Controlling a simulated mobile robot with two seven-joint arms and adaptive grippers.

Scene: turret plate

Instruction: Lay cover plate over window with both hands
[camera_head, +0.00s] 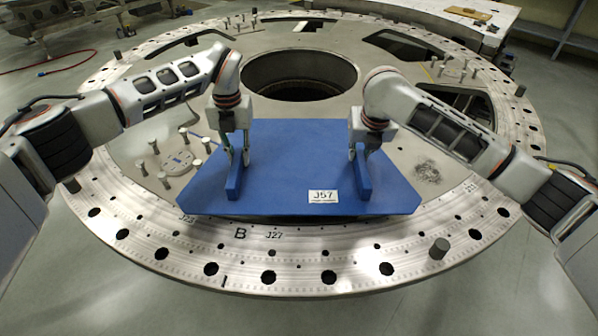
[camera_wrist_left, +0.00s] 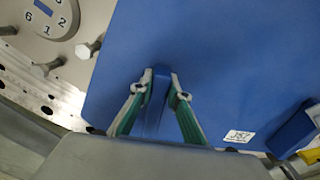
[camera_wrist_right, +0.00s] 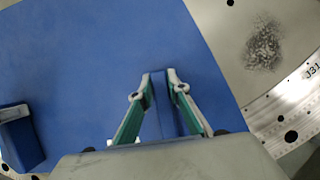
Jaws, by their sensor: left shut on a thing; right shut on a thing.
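The blue cover plate (camera_head: 300,150) with a J57 label (camera_head: 323,196) lies over the front part of the round metal turret plate (camera_head: 150,210). The window under it is hidden from view. Two upright blue handles stand on the plate. My left gripper (camera_head: 238,163) is shut on the left handle (camera_head: 235,182), which also shows between its fingers in the left wrist view (camera_wrist_left: 155,100). My right gripper (camera_head: 359,160) is shut on the right handle (camera_head: 364,182), seen too in the right wrist view (camera_wrist_right: 163,105). I cannot tell whether the plate touches the turret surface.
A large round hole (camera_head: 300,75) lies behind the cover plate. Several bolts (camera_head: 154,146) and a numbered disc (camera_head: 177,162) are left of it. A lone peg (camera_head: 439,248) stands at the front right. Other windows (camera_head: 405,45) open at the back.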

